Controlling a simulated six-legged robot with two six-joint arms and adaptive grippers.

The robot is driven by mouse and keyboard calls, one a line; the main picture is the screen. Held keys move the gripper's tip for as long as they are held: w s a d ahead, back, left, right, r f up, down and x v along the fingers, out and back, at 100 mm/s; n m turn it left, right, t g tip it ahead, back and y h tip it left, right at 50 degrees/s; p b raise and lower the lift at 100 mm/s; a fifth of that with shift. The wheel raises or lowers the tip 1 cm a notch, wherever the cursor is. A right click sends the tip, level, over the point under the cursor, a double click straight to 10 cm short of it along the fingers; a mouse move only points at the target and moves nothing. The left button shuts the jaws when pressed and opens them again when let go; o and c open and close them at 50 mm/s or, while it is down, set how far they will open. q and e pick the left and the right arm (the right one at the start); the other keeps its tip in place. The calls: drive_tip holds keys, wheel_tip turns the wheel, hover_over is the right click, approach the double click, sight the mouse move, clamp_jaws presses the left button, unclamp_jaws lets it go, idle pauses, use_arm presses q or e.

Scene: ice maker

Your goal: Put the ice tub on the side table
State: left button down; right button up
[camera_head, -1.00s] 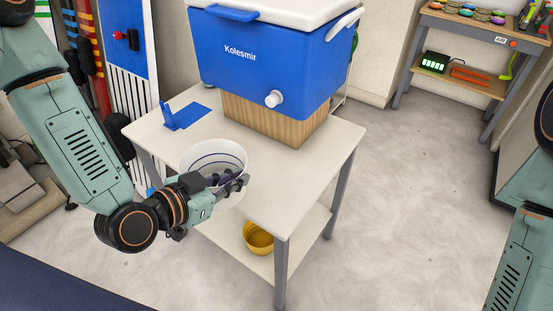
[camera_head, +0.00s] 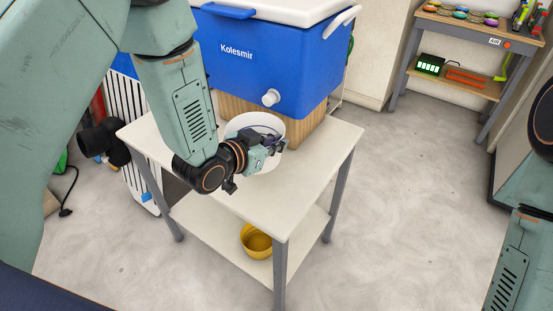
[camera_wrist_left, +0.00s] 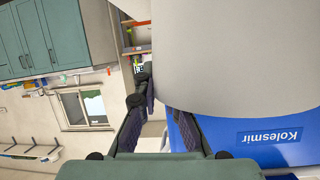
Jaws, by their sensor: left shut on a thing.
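The ice tub (camera_head: 243,123) is a white round tub with a dark line inside, seen over the white table below the cooler's tap. My left gripper (camera_head: 272,146) is shut on the near side of its wall. In the left wrist view the tub's pale wall (camera_wrist_left: 240,55) fills the upper right, beside my left fingers (camera_wrist_left: 155,105). I cannot tell whether the tub's bottom touches the white table (camera_head: 310,185). My forearm and gripper hide part of the tub. My right arm shows at the right edge, its gripper out of view.
A blue cooler (camera_head: 285,65) with a white tap (camera_head: 271,97) stands on a wooden block (camera_head: 300,130) at the table's back. A yellow bowl (camera_head: 256,242) sits on the lower shelf. A workbench (camera_head: 475,30) stands at the back right. The table's front right is clear.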

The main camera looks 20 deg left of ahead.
sight(269, 162)
use_arm(q)
drive_tip(key=shift+w+a+f, duration=0.1)
drive_tip(key=shift+a+f, duration=0.05)
drive_tip(key=shift+f, duration=0.45)
drive_tip(key=shift+a+f, duration=0.1)
drive_tip(key=shift+f, duration=0.45)
drive_tip(key=f, duration=0.1)
drive_tip(key=f+b, duration=0.1)
drive_tip(key=f, duration=0.1)
drive_tip(key=shift+d, duration=0.25)
drive_tip(key=shift+w+a+f, duration=0.1)
drive_tip(key=shift+w, duration=0.1)
drive_tip(key=shift+s+f+b, duration=0.1)
drive_tip(key=shift+s+b, duration=0.05)
drive_tip(key=shift+b, duration=0.15)
drive_tip(key=c, duration=1.8)
unclamp_jaws()
drive_tip(key=shift+c, duration=0.2)
drive_tip(key=o, duration=0.4)
drive_tip(key=shift+f, duration=0.1)
